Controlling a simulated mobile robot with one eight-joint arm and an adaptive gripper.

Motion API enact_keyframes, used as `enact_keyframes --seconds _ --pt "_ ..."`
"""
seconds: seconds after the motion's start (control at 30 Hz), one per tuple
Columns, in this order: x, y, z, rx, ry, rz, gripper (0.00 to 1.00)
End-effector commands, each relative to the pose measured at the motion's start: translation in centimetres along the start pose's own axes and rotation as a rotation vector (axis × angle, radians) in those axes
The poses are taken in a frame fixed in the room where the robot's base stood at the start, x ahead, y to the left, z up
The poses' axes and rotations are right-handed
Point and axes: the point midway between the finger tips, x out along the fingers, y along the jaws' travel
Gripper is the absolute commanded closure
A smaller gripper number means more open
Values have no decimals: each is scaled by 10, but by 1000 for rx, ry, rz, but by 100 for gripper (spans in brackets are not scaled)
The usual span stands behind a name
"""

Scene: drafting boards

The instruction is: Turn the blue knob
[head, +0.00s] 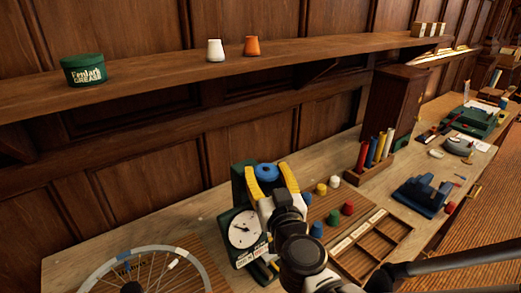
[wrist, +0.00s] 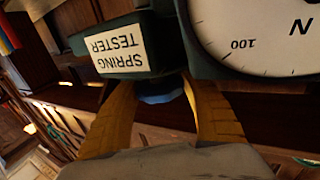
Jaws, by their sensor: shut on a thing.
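In the wrist view the knob (wrist: 160,90) shows as a blue piece between the fingers, partly hidden by the tester's body. The tester's label (wrist: 117,48) appears upside down there, beside the dial (wrist: 260,28).
The tester stands on a long wooden bench (head: 190,214). A spoked wheel (head: 145,268) lies at left, and a divided wooden tray (head: 372,245) and several coloured pegs are at right. A shelf (head: 150,80) above holds a green tin (head: 84,70) and two small cups.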

Motion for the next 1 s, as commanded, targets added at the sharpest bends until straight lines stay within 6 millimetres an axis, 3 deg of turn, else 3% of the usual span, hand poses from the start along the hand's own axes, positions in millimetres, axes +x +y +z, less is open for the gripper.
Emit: enact_keyframes --seconds 0.53,0.57,0.63,1.0 --pt "1 0 0 -1 0 15 76" --pt "1 0 0 -1 0 15 43" --pt "1 0 0 -1 0 15 23" --pt "-3 0 0 -1 0 14 23"
